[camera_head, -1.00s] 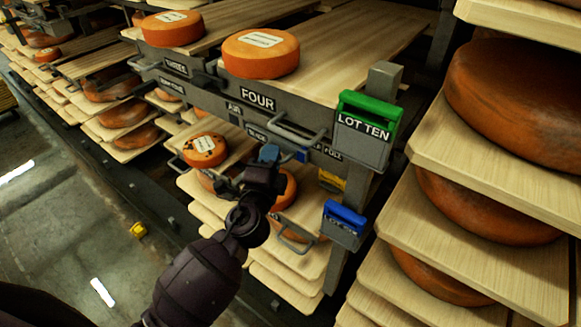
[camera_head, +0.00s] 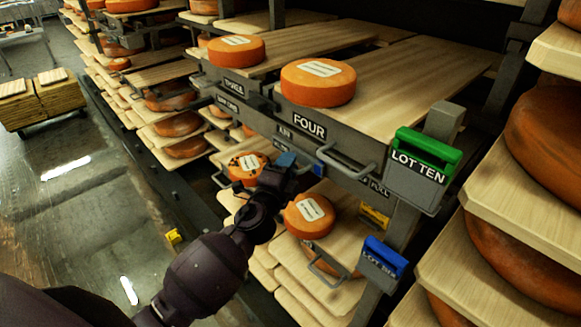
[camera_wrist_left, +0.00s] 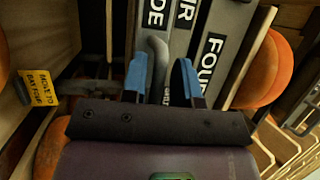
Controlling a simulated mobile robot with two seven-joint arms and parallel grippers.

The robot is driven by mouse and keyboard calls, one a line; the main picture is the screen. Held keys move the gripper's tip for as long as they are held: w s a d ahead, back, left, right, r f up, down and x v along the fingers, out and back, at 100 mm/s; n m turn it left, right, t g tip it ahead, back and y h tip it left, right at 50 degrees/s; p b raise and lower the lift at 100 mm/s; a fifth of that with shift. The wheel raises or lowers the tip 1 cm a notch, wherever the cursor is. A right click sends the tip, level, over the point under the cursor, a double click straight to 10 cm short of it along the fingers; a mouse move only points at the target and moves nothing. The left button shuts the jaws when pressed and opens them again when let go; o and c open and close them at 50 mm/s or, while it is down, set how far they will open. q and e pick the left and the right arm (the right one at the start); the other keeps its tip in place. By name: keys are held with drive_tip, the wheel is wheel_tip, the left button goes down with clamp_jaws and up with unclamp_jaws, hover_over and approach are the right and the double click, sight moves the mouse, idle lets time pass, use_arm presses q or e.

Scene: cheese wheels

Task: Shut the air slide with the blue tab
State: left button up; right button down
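My left gripper (camera_head: 302,163) is in front of the rack's grey front rail (camera_head: 262,122), below the FOUR label (camera_head: 309,127). Its two blue fingers are apart. In the left wrist view the fingers (camera_wrist_left: 160,80) stand on either side of a grey bent bar (camera_wrist_left: 157,60); I cannot tell whether they touch it. A small AIR label (camera_head: 284,131) shows on the rail above the gripper. I cannot clearly make out the slide's blue tab; the gripper may hide it. My right gripper is not in view.
A loop handle (camera_head: 350,172) sticks out right of the gripper. A green LOT TEN holder (camera_head: 424,158) and a blue-topped holder (camera_head: 384,256) hang at the right post. Cheese wheels (camera_head: 318,83) stand on boards above, and another (camera_head: 308,214) lies below.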

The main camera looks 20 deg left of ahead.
use_arm(q)
drive_tip(key=shift+o, duration=0.6)
drive_tip(key=shift+f, duration=0.1)
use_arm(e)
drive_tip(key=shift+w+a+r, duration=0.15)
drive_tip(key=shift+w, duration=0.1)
